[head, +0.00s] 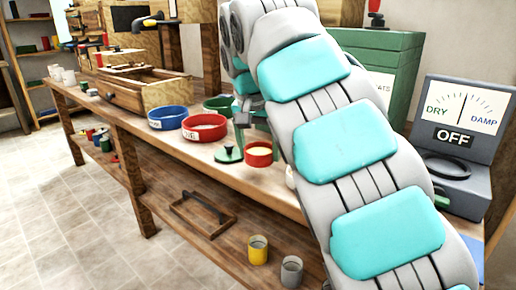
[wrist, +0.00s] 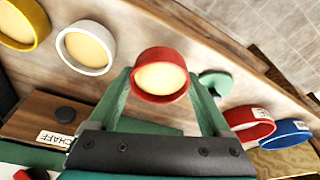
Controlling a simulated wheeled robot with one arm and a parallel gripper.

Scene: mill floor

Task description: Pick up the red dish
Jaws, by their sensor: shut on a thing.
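The red dish (wrist: 160,98) is a small round dish with a cream-coloured inside. In the wrist view it sits between the two green fingers of my gripper (wrist: 160,77), which is shut on it. In the head view the red dish (head: 258,161) is at the bench top near its front edge, looking level. My arm hides much of the gripper there, and one green finger shows beside the dish. I cannot tell whether the dish touches the bench or is just above it.
A green disc with a knob (head: 228,153) lies close left of the dish. A labelled red tub (head: 205,133), a blue tub (head: 169,124) and a green bowl (head: 218,104) stand behind it. In the wrist view, a white dish (wrist: 85,68) and yellow dish (wrist: 22,43) are left.

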